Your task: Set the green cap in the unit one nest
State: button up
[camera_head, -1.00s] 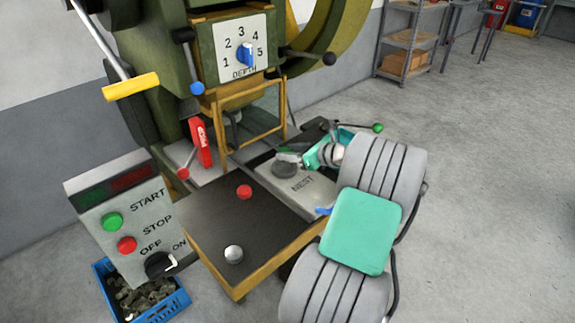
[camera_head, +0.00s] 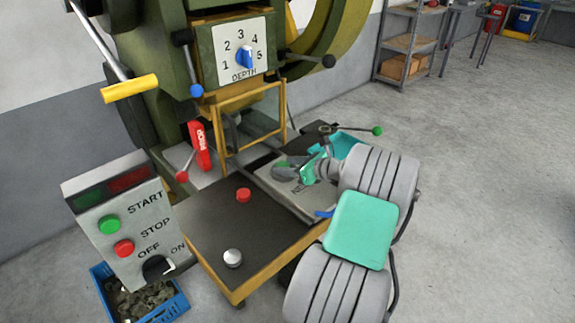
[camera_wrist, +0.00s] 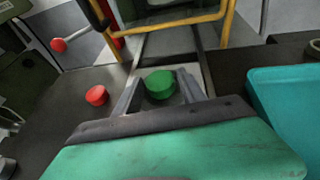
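The green cap (camera_wrist: 159,84) is a round green disc in the wrist view, over the light plate and between the two fingers of my gripper (camera_wrist: 159,88). A narrow gap seems to show between the cap and each finger. The nest plate, marked NEST (camera_head: 299,188), lies on the machine bed in the head view. My gripper (camera_head: 297,170) reaches over this plate from the right, with the fingers low over its round part. The gripper and the cap hide the nest itself, so I cannot tell whether the cap is seated in it.
A red cap-like piece (camera_head: 244,195) and a silver knob (camera_head: 233,258) are on the dark table, left of the plate. A yellow guard frame (camera_head: 250,110) stands behind the plate. A teal tray (camera_wrist: 285,105) is to the right. The control box (camera_head: 128,222) stands front left.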

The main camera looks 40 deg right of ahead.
jog(key=shift+o, duration=0.7)
jog(key=shift+r, duration=0.1)
